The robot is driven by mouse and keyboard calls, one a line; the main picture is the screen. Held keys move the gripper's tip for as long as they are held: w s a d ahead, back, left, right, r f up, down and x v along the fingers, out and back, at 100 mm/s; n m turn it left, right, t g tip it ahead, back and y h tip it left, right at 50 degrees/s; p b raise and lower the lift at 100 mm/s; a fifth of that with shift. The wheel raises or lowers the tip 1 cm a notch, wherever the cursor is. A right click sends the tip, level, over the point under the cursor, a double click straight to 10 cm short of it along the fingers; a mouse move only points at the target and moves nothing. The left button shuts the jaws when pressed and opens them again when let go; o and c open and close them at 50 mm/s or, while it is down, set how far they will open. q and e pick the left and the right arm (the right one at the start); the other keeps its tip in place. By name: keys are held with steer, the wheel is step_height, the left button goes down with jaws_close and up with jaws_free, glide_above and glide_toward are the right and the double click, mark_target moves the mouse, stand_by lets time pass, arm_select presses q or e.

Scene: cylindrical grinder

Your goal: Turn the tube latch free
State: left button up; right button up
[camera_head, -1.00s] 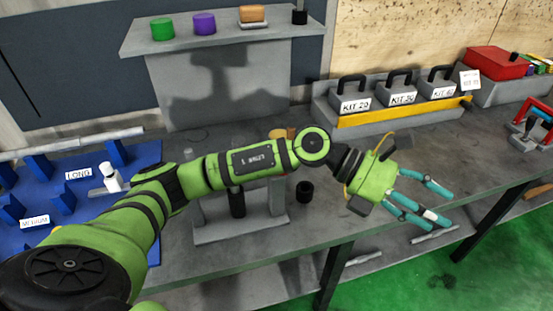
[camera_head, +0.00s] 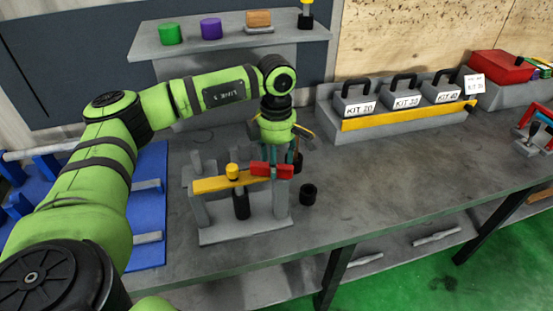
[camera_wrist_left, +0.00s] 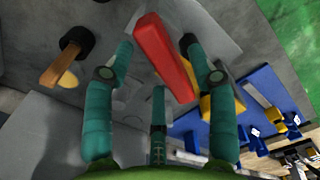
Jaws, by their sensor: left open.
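The grey tube fixture (camera_head: 245,231) stands on the bench with a yellow bar (camera_head: 222,185) and a yellow knob (camera_head: 232,170) on top. A red latch (camera_head: 259,169) sits at the right end of the yellow bar, partly hidden by my left gripper (camera_head: 284,158). The gripper points down at it from above and behind. In the left wrist view, the red latch (camera_wrist_left: 165,62) lies between the spread teal fingers, with a gap on both sides. My left gripper is open. I cannot tell how deep the latch is between the fingers. My right gripper is out of view.
A blue rack (camera_head: 151,208) is on the left, partly behind my arm. A grey shelf (camera_head: 178,48) with coloured cylinders stands behind. The kit box holder (camera_head: 360,121) is at the back right.

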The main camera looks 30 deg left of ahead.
arm_select(q)
steer(key=shift+f, duration=0.75)
jaws_close()
